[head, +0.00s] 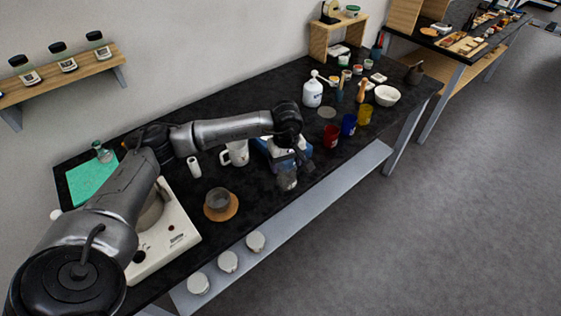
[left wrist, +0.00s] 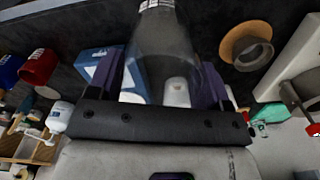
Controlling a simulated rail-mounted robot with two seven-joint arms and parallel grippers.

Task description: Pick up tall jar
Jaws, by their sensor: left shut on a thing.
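The tall jar is a clear glass vessel with a label, seen large in the left wrist view (left wrist: 163,45) between two dark fingers. In the head view the jar (head: 287,181) shows small, just under my left gripper (head: 293,167), near the front edge of the black bench. My left gripper is shut on the jar, one finger on each side. The arm partly hides the jar from above, and I cannot tell whether its base touches the bench. My right gripper is in neither view.
A grey bowl on a wooden disc (head: 221,210) is to the left. Red (head: 331,136), blue (head: 348,125) and yellow (head: 365,114) cups stand to the right.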

